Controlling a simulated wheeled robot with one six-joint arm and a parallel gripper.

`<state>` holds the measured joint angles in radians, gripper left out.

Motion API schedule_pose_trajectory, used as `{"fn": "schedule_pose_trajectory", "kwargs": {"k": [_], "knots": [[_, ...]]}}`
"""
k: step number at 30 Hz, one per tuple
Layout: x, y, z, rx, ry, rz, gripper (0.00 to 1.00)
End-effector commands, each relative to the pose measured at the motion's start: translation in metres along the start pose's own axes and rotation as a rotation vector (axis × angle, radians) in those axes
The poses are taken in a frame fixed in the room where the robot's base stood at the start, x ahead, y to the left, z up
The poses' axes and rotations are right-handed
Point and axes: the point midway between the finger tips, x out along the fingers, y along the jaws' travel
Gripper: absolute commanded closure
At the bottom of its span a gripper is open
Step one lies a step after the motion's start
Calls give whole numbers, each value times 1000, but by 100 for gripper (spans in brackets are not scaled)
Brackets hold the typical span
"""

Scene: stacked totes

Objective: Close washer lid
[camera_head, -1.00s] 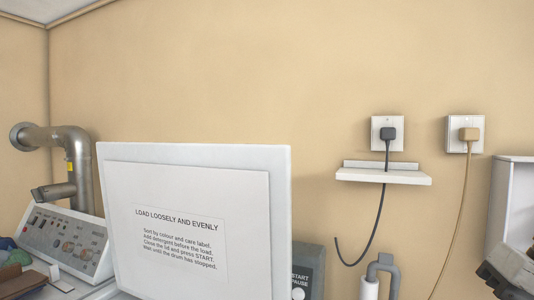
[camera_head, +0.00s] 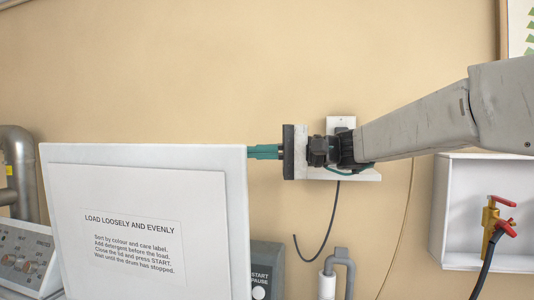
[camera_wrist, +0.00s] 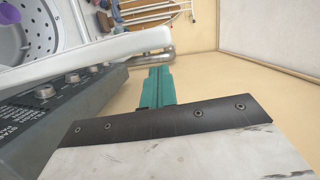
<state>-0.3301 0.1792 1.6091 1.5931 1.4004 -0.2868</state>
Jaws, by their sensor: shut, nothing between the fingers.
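The washer lid (camera_head: 205,215), a white panel with a printed loading label, stands open and upright in the head view. In the wrist view its white edge (camera_wrist: 110,48) crosses the upper left. My gripper (camera_head: 264,152) has teal fingers, shut and empty, at the lid's upper right edge. The lid seems to hide their tips in the head view; I cannot tell whether they touch it. The fingers (camera_wrist: 158,86) point away from the wrist camera, close to the lid edge. The washer drum (camera_wrist: 38,32) is partly seen through the opening. The washer's dark control panel (camera_wrist: 60,100) has several knobs.
A small white wall shelf (camera_head: 350,174) and a socket stand behind my wrist. A grey pipe (camera_head: 342,268) rises below. A white box (camera_head: 446,215) with a red-handled tap (camera_head: 492,225) is at the right. Another control panel (camera_head: 22,256) and a metal duct are left.

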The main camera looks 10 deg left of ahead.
Motion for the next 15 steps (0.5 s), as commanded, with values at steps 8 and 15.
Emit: {"fn": "schedule_pose_trajectory", "kwargs": {"k": [8, 15], "knots": [[44, 0, 1, 1, -2, 1, 100], [54, 0, 0, 1, 0, 1, 100]]}}
